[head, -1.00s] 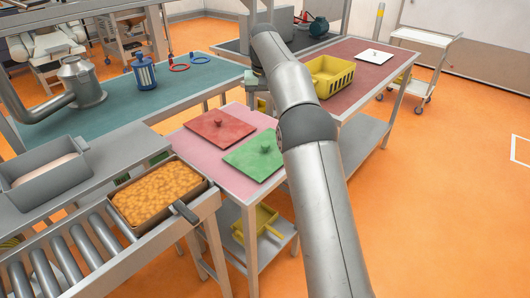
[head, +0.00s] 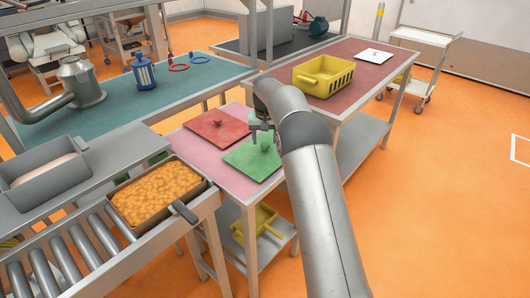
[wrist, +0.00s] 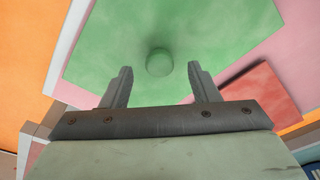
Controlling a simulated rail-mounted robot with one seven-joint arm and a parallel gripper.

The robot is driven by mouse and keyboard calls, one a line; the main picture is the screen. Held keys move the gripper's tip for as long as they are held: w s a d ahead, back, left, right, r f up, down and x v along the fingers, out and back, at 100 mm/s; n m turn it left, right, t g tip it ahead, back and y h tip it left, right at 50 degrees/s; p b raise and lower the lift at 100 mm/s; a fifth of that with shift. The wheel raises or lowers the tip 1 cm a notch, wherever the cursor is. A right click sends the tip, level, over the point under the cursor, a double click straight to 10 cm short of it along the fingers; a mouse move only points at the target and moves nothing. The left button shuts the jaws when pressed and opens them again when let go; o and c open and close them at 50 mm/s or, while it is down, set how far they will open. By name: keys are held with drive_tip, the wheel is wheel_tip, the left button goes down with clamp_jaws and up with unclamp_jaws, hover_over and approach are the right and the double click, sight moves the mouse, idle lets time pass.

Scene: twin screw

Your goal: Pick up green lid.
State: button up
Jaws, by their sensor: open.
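The green lid (head: 252,160) is a flat square plate with a round knob, lying on the pink table (head: 200,172). In the wrist view the green lid (wrist: 215,40) fills the upper middle, its knob (wrist: 159,63) between and just beyond the fingertips. My gripper (head: 262,132) is above the lid near the knob. In the wrist view my gripper (wrist: 160,80) is open, fingers apart and empty. The gap in height to the knob is hard to judge.
A red lid (head: 217,126) lies beside the green one, to its left. A tray of orange food (head: 160,193) sits on the roller conveyor at left. A yellow basket (head: 323,76) stands on the table behind. A yellow bin (head: 255,222) is on the lower shelf.

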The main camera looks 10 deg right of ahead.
wheel_tip(320, 180, down, 2)
drive_tip(key=shift+w+f, duration=0.15)
drive_tip(key=shift+f, duration=0.05)
drive_tip(key=c, duration=1.1)
drive_tip(key=shift+o, duration=0.2)
drive_tip(key=shift+r, duration=0.1)
